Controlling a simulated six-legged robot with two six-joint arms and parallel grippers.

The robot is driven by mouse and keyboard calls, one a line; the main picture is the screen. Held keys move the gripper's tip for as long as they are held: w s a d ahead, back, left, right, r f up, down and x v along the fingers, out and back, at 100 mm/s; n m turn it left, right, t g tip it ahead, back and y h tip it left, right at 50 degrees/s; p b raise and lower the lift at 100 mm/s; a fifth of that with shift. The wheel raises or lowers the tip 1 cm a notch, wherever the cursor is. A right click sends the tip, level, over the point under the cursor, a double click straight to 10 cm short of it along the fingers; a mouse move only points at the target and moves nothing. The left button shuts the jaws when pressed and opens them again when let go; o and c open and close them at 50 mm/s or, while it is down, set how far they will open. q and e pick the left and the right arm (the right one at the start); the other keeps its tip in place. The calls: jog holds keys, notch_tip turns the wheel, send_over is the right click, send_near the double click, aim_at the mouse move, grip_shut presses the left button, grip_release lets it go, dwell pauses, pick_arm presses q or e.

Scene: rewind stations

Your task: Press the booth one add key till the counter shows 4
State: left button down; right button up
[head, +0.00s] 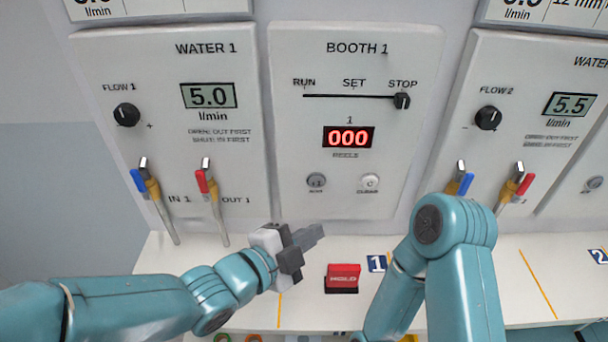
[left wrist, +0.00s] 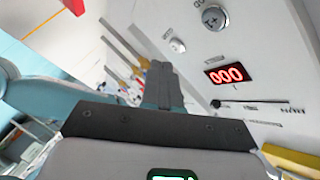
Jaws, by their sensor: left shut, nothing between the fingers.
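The booth one panel (head: 420,60) has a red counter (head: 348,138) that reads 000; the counter also shows in the left wrist view (left wrist: 228,75). Below it are the round add key (head: 317,181), marked +1, and the clear key (head: 369,182) to its right. In the left wrist view, which is turned over, the add key (left wrist: 213,18) is at the top and the clear key (left wrist: 177,46) is lower left. My left gripper (head: 312,235) is shut and empty, below the add key and apart from it. My right gripper is out of view.
The slider (head: 402,101) stands at STOP. A red HOLD block (head: 343,276) sits on the white shelf to the right of my left gripper. Valves with blue (head: 138,180) and red (head: 201,181) handles stand at left. My right arm is in front of the shelf.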

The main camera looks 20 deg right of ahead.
aim_at(316, 182)
pick_arm(q)
jog(key=shift+s+d+r, duration=0.2)
jog(key=shift+d+r, duration=0.05)
jog(key=shift+r, duration=0.15)
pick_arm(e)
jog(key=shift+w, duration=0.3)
pick_arm(q)
jog(key=w+d+p, duration=0.2)
jog(key=w+p, duration=0.2)
jog(key=w, duration=0.4)
jog(key=shift+w+d+p, duration=0.15)
jog(key=shift+p, duration=0.15)
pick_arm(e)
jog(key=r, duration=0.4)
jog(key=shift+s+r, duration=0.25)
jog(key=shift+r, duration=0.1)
pick_arm(q)
jog(key=shift+w, duration=0.1)
dwell(0.8)
